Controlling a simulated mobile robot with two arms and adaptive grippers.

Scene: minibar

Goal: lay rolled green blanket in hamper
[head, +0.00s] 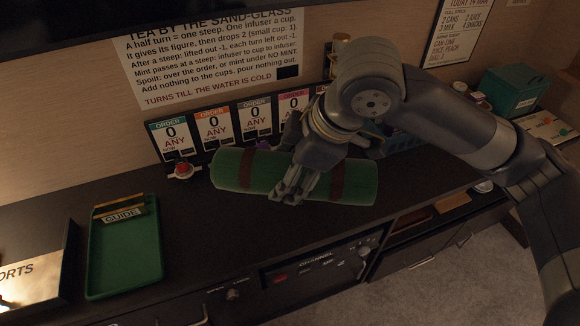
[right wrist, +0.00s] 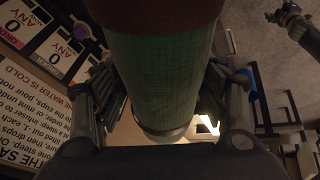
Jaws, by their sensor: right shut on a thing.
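The rolled green blanket (head: 258,172) has two brown straps and is held level above the dark counter in the head view. Its green side (right wrist: 158,80) fills the middle of the right wrist view. My right gripper (head: 290,190) is shut on the blanket's middle, between the straps, with fingers on both sides of the roll. A dark jointed shape at the top right of the right wrist view looks like my left gripper (right wrist: 287,16); its fingers are too small and dark to read. I cannot make out a hamper in either view.
A green tray (head: 125,255) with a GUIDE plate lies on the counter at left. Order cards (head: 213,127) and a red-topped item (head: 183,170) stand behind the blanket. A teal box (head: 512,90) is at back right. Clear counter lies between tray and blanket.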

